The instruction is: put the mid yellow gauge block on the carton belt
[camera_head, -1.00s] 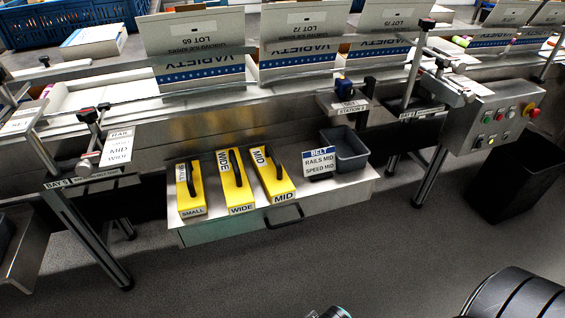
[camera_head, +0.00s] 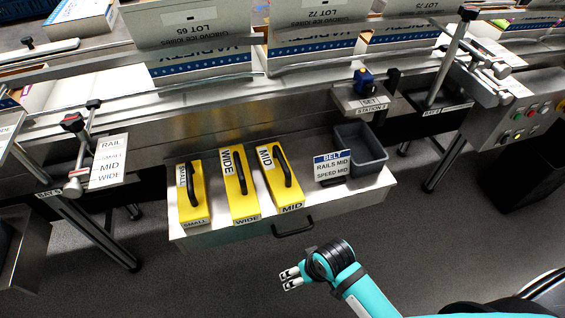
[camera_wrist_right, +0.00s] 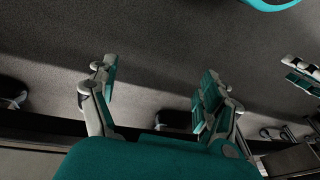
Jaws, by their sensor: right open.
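The mid yellow gauge block (camera_head: 278,182), with a black handle and MID labels, stands on a steel shelf (camera_head: 330,203). It is the rightmost of three yellow blocks, beside the wide one. The carton belt (camera_head: 120,119) runs behind the shelf, with cartons standing along it behind a metal rail. My right gripper (camera_head: 286,280) is in front of the shelf, below and apart from the mid block. It is empty, and the right wrist view shows its fingers (camera_wrist_right: 155,88) spread wide over grey floor.
The wide block (camera_head: 239,187) and small block (camera_head: 192,195) stand left of the mid block. A control box (camera_head: 520,115) is at the far right.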

